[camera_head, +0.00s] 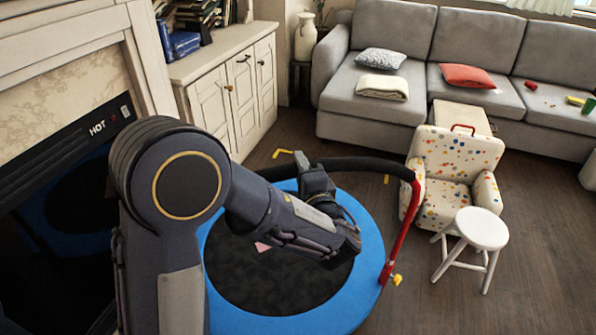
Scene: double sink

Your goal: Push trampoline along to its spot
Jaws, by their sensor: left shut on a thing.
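The trampoline (366,287) stands on the dark wooden floor at the lower middle, with a blue rim and black mat. Its padded black handlebar (372,166) curves across the far side and joins a red post (400,230) on the right. My left arm reaches over the mat. My left gripper (303,162) is at the handlebar and shut on it; my own wrist partly hides its fingers. The near-left part of the trampoline is hidden by my arm. Yellow corner marks (282,153) lie on the floor just beyond the trampoline. My right gripper is not in view.
A fireplace (60,150) and white cabinet (235,85) line the left. A spotted armchair (450,165) and white stool (481,229) stand close right of the trampoline. A grey sofa (400,22) is at the back. Bare floor (310,135) lies between handlebar and sofa.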

